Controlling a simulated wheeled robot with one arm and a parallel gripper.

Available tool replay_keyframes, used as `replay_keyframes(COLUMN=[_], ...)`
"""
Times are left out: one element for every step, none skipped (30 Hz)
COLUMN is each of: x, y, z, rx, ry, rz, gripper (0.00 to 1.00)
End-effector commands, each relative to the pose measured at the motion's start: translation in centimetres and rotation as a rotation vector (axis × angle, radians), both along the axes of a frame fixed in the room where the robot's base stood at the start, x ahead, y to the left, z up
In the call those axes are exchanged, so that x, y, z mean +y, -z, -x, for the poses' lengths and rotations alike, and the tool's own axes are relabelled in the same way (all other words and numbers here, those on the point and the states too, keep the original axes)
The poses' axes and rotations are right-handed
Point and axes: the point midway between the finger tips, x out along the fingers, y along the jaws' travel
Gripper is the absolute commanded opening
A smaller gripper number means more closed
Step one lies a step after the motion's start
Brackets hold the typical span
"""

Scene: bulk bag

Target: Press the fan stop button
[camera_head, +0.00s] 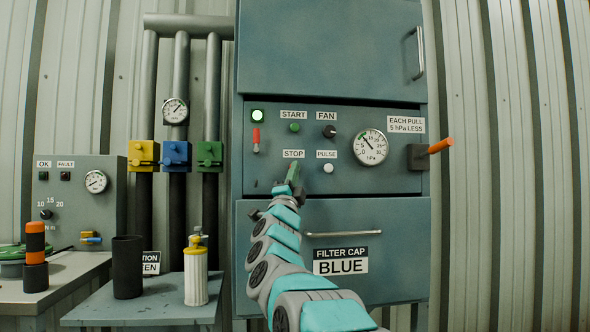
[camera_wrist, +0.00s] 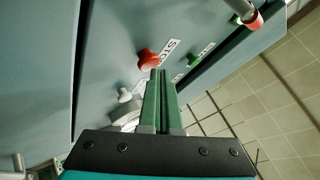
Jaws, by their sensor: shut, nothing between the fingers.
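The red stop button (camera_wrist: 147,58) stands out from the panel in the wrist view, beside the STOP label (camera_wrist: 170,50). In the head view the STOP label (camera_head: 293,153) shows, but the button below it is hidden behind my gripper. My gripper (camera_head: 293,167) is shut and empty, with its green fingers pointing at the panel just below that label. In the wrist view the fingertips (camera_wrist: 158,72) are right by the red button; I cannot tell whether they touch it. A green lamp (camera_head: 257,115) is lit at the panel's upper left.
Near the stop button are the green start button (camera_head: 294,128), the black fan knob (camera_head: 329,131), the white pulse button (camera_head: 328,168) and a red-tipped switch (camera_head: 256,139). A gauge (camera_head: 370,147) and an orange-handled lever (camera_head: 436,147) are to the right. A drawer handle (camera_head: 343,234) protrudes below.

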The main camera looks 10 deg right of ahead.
Motion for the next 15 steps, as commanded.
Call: replay_keyframes(x=[0.01, 0.00, 0.00, -0.01, -0.01, 0.00, 0.00, -0.01, 0.00, -0.01, 0.00, -0.01, -0.01, -0.01, -0.01], y=[0.00, -0.01, -0.02, -0.01, -0.03, -0.04, -0.05, -0.05, -0.06, -0.07, -0.06, -0.08, -0.07, -0.08, -0.06], z=[-0.03, -0.05, -0.08, -0.11, -0.14, -0.18, -0.21, -0.24, -0.28, -0.31, -0.34, -0.38, -0.41, -0.44, -0.49], rx=[0.000, 0.000, 0.000, 0.000, 0.000, 0.000, 0.000, -0.001, -0.001, -0.001, -0.001, -0.001, -0.001, -0.001, -0.001], ry=[0.000, 0.000, 0.000, 0.000, 0.000, 0.000, 0.001, 0.001, 0.001, 0.001, 0.001, 0.001, 0.001, 0.001, 0.001], rz=[0.000, 0.000, 0.000, 0.000, 0.000, 0.000, -0.001, 0.000, 0.000, 0.000, 0.000, 0.000, 0.000, 0.000, 0.000], gripper=[0.00, 0.00, 0.00, 0.00, 0.00, 0.00, 0.00, 0.00, 0.00, 0.00, 0.00, 0.00, 0.00, 0.00, 0.00])
